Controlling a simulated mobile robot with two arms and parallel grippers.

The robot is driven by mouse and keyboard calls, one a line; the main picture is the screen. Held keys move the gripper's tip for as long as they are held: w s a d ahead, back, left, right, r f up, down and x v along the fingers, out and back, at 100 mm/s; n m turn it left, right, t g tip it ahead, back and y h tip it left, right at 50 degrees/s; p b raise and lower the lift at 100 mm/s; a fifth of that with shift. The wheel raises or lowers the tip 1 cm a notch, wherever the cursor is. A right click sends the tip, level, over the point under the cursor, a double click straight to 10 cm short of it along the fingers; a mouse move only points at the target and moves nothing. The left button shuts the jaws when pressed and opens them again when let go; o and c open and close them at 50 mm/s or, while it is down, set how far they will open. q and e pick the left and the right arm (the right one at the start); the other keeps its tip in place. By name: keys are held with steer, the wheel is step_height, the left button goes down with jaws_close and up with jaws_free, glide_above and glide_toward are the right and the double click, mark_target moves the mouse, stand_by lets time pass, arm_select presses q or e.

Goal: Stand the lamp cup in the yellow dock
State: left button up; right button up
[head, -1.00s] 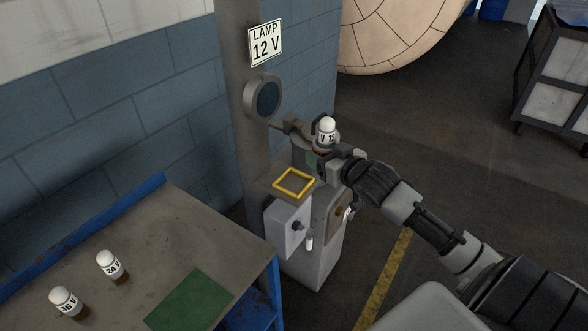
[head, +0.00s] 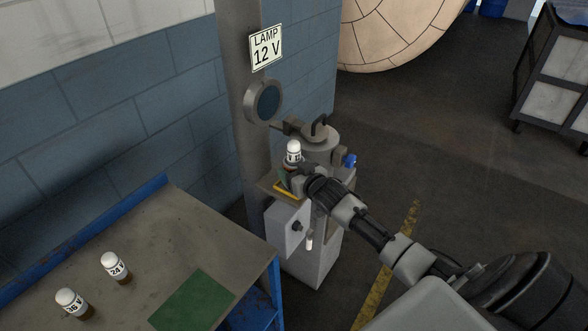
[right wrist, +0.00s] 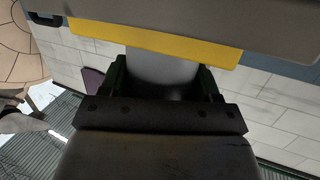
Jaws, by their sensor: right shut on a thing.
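The lamp cup (head: 293,150), white-capped with a dark-lettered label, is upright in my right gripper (head: 294,170). The gripper is shut around it at the yellow dock (head: 285,190), a square yellow outline on a small ledge by the column. Gripper and cup hide much of the dock; I cannot tell whether the cup's base touches it. In the right wrist view, a pale cylinder (right wrist: 162,72) is between the fingers (right wrist: 162,88), and a yellow strip (right wrist: 150,42) crosses close to it. My left gripper is not in view.
A "LAMP 12 V" sign (head: 266,47) and a round dark lens (head: 265,101) are on the column. A grey cylindrical housing (head: 322,145) stands just behind the gripper. Two other cups, 36 V (head: 72,302) and 24 V (head: 115,267), stand on the bench (head: 150,240) beside a green patch (head: 193,298).

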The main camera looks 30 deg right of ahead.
steer(key=shift+f, duration=0.1)
steer(key=o, duration=1)
